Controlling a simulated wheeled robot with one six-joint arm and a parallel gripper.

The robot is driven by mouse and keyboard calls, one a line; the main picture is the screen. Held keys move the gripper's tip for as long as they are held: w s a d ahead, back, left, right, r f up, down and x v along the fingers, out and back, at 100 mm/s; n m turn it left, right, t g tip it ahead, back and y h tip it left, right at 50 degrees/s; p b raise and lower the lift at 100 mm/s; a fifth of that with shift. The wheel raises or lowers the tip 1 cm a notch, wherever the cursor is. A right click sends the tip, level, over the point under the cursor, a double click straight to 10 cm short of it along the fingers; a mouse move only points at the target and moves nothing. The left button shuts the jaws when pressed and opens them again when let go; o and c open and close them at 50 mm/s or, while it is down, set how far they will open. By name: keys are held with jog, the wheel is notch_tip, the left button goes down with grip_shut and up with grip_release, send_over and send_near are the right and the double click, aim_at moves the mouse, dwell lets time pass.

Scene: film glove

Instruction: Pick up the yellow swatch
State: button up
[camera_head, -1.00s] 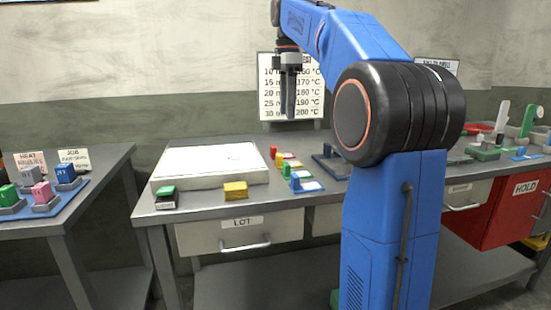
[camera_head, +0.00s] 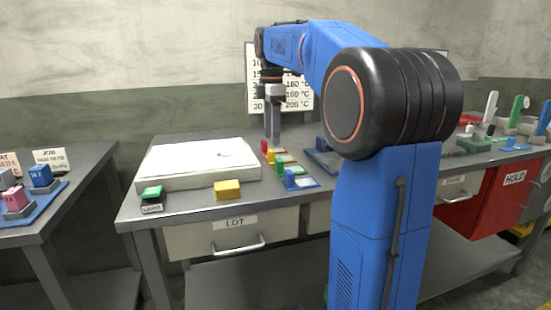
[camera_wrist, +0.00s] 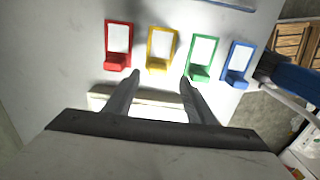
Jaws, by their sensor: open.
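The yellow swatch, a card with a yellow frame and a yellow block at its near end, lies in a row with others. It is in the wrist view (camera_wrist: 158,64) just beyond my fingertips, and small in the head view (camera_head: 270,154). My gripper (camera_wrist: 160,77) is open and empty, its two fingers apart, pointing at the yellow swatch's near end. In the head view my gripper (camera_head: 272,143) hangs downward over the back of the row. The exact height of the fingertips above the table cannot be told.
A red swatch (camera_wrist: 118,61) lies left of the yellow one; a green swatch (camera_wrist: 198,72) and a blue swatch (camera_wrist: 234,79) lie right. A pale slab (camera_head: 200,180), a yellow block (camera_head: 227,190) and a green-topped block (camera_head: 152,198) sit on the bench left of the row.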

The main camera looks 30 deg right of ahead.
aim_at(273, 150)
jog(key=shift+w+d+f, duration=0.1)
jog(key=shift+f, duration=1.5)
jog(key=shift+w+d+f, duration=0.1)
jog(key=shift+f, duration=1.5)
jog(key=c, duration=1.1)
